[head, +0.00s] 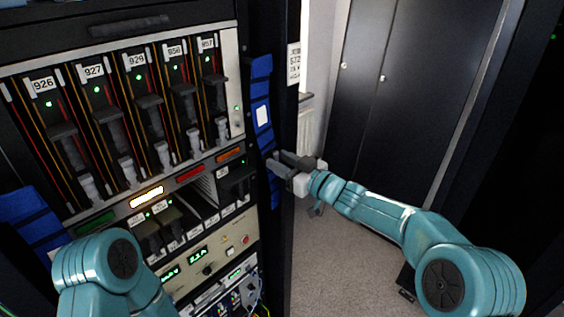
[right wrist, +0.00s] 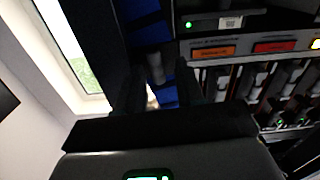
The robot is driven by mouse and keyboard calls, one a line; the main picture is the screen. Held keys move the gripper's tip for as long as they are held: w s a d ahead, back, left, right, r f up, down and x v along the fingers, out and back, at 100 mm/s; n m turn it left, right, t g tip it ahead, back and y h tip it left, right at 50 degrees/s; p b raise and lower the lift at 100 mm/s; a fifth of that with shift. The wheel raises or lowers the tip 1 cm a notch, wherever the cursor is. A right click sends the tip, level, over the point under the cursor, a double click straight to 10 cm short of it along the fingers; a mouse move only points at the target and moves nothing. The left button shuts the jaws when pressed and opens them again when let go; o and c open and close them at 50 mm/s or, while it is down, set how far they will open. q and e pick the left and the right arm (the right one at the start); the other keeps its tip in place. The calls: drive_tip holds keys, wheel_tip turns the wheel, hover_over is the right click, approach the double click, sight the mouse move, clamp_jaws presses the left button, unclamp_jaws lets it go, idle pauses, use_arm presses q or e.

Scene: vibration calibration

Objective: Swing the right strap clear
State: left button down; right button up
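The right strap (head: 263,116) is a blue band with a white patch, hanging along the right edge of the rack. In the right wrist view its blue surface (right wrist: 150,30) shows above and between the fingers. My right gripper (head: 276,162) is at the strap's lower half. In the right wrist view the gripper's dark fingers (right wrist: 160,85) stand apart, with a grey peg-like piece (right wrist: 155,69) between them. I cannot tell whether either finger touches it. Another blue strap (head: 32,220) is at the rack's left side. My left arm shows at lower left, its gripper out of view.
The rack (head: 150,195) holds several numbered modules (head: 137,95) with green lights, and lit indicator bars below them. Loose cables (head: 250,290) hang at its lower right. Dark cabinet doors (head: 405,90) stand behind. Open floor (head: 340,265) lies right of the rack.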

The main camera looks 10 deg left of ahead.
drive_tip(key=shift+w+d, duration=0.1)
drive_tip(key=shift+d, duration=0.05)
drive_tip(key=s+a+r+m+b, duration=0.2)
drive_tip(key=s+a+m+b, duration=0.45)
drive_tip(key=s, duration=0.25)
drive_tip(key=b+v, duration=0.2)
drive_tip(key=v, duration=1.4)
drive_tip(key=d+f+m+h, duration=0.2)
drive_tip(key=f+h, duration=0.1)
drive_tip(key=f, duration=0.9)
drive_tip(key=d+f+m+g+h, duration=0.1)
drive_tip(key=d+f+m+h, duration=0.1)
drive_tip(key=f, duration=1.1)
drive_tip(key=shift+w+d+g+h, duration=0.3)
drive_tip(key=shift+w+d+h, duration=0.25)
drive_tip(key=shift+d, duration=0.25)
drive_tip(key=shift+s, duration=0.1)
